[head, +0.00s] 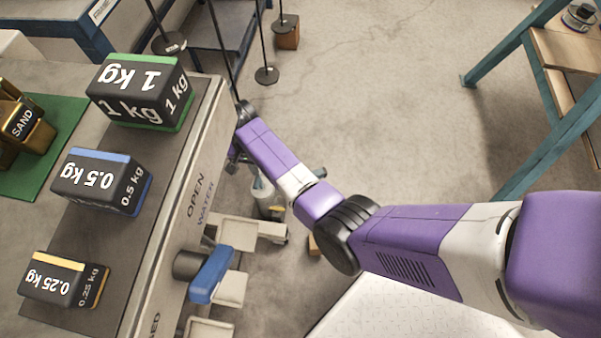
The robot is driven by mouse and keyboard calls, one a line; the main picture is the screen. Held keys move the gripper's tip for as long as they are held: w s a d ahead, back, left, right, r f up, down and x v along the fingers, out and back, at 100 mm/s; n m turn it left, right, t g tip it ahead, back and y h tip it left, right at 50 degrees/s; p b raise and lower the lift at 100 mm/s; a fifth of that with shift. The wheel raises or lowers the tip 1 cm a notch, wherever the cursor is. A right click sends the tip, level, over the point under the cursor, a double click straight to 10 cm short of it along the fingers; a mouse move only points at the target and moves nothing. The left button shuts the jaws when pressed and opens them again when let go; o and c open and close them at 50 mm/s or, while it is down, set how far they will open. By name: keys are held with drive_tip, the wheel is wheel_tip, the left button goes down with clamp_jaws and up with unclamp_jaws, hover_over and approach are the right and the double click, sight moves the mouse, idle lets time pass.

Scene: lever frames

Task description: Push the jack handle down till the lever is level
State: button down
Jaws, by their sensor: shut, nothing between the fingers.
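My purple and white arm (410,240) reaches from the lower right toward the bench's right side. Its far end, at a dark joint (245,112), is beside the bench edge. My gripper's fingers do not show; they are hidden behind or below the arm. I cannot make out a jack or a level lever for certain. A blue block-like part (211,273) with a dark round end sticks out beside the bench's right side, below my arm. I cannot tell whether it is a handle.
The bench edge (180,215) reads OPEN WATER. Black weights marked 1 kg (140,92), 0.5 kg (100,181) and 0.25 kg (63,279) stand on it. A gold SAND weight (22,125) sits on a green mat (62,112). Thin rods with discs (267,75) stand behind. Floor is clear at upper middle.

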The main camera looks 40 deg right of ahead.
drive_tip(key=shift+f, duration=0.15)
drive_tip(key=shift+f+b, duration=1.9)
drive_tip(key=shift+f, duration=0.75)
drive_tip(key=shift+r, duration=0.15)
wheel_tip(320, 180, up, 9)
drive_tip(key=p, duration=1)
drive_tip(key=shift+r, duration=0.1)
